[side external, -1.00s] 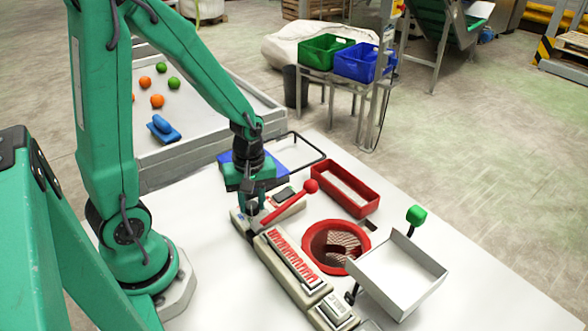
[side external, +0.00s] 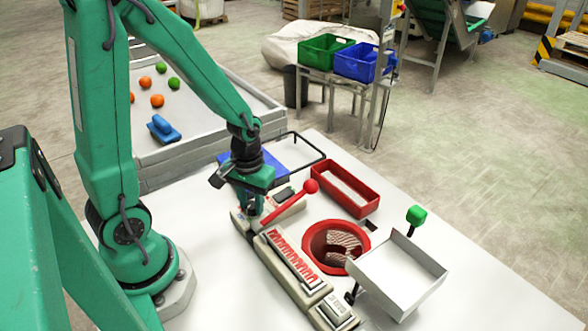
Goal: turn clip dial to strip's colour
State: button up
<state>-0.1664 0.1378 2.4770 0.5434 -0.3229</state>
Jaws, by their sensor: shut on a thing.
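My gripper (side external: 250,203) points down over the far left end of the clipper (side external: 291,268), a long beige unit on the white table. It is shut on the clip dial, which is mostly hidden behind the jaws; its colour setting cannot be read. A strip (side external: 292,254) of red clips lies along the top of the clipper. A red lever with a ball knob (side external: 311,186) slants up to the right just beside my gripper.
A red ring with netting (side external: 336,243) sits right of the clipper. Behind it is a red tray (side external: 347,189); to the right, a white tilted tray (side external: 398,275) and a green knob (side external: 416,215). A blue pad (side external: 268,165) lies behind my gripper. Oranges and green fruit (side external: 158,100) lie in the left bin.

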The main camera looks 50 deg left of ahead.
jog(key=m, duration=0.3)
jog(key=shift+w+d+m, duration=0.1)
jog(key=shift+m, duration=0.3)
jog(key=m, duration=0.3)
jog(key=shift+m, duration=0.3)
jog(key=m, duration=0.3)
jog(key=shift+s+m, duration=0.2)
jog(key=shift+m, duration=0.2)
jog(key=shift+s+m+t, duration=0.1)
jog(key=shift+m+t, duration=0.2)
jog(key=shift+m, duration=1.6)
jog(key=shift+f, duration=0.1)
jog(key=o, duration=1)
jog(key=shift+c, duration=0.2)
jog(key=shift+r, duration=0.25)
